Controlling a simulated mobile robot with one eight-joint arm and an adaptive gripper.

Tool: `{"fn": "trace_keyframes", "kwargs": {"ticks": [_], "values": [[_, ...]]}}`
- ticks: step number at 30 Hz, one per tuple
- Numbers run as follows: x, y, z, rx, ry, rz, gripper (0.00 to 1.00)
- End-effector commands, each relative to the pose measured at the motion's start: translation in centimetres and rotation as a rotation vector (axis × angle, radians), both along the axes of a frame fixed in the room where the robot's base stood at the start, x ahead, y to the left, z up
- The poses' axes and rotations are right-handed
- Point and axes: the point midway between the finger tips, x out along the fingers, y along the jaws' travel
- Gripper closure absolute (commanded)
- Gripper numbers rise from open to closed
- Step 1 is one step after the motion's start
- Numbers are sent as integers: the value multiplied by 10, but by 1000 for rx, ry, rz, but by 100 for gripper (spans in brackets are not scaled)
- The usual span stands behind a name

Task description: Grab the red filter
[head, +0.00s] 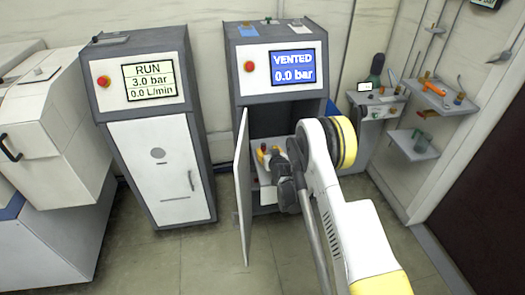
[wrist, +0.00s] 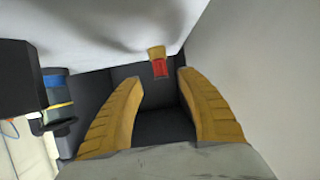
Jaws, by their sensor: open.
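The red filter (wrist: 160,68) shows in the wrist view as a small red block with a tan-yellow top. It lies just beyond the gap between my fingertips, against a dark surface. My gripper (wrist: 160,80) is open, its two tan fingers spread on either side with nothing between them. In the head view my gripper (head: 268,152) is at the opening of the right cabinet (head: 228,85), whose display reads VENTED 0.0 bar. I cannot make out the filter in the head view; my arm and the cabinet interior obscure that area.
The cabinet's door (head: 242,190) stands open on the left of the opening. The left cabinet (head: 150,150) reads RUN 3.0 bar and is closed. Wall shelves (head: 440,98) with small items are at right. The floor in front is clear.

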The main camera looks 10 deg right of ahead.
Motion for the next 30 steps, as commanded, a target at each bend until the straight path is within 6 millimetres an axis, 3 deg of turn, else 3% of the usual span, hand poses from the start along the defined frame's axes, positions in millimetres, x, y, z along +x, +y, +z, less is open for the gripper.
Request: {"fn": "trace_keyframes", "kwargs": {"ticks": [14,23,27,28,30], "values": [[55,3,-19,0,1,1,54],[61,3,-18,0,1,0,54],[60,3,-18,0,1,0,95],[60,3,-18,0,1,0,100],[60,3,-18,0,1,0,100]]}}
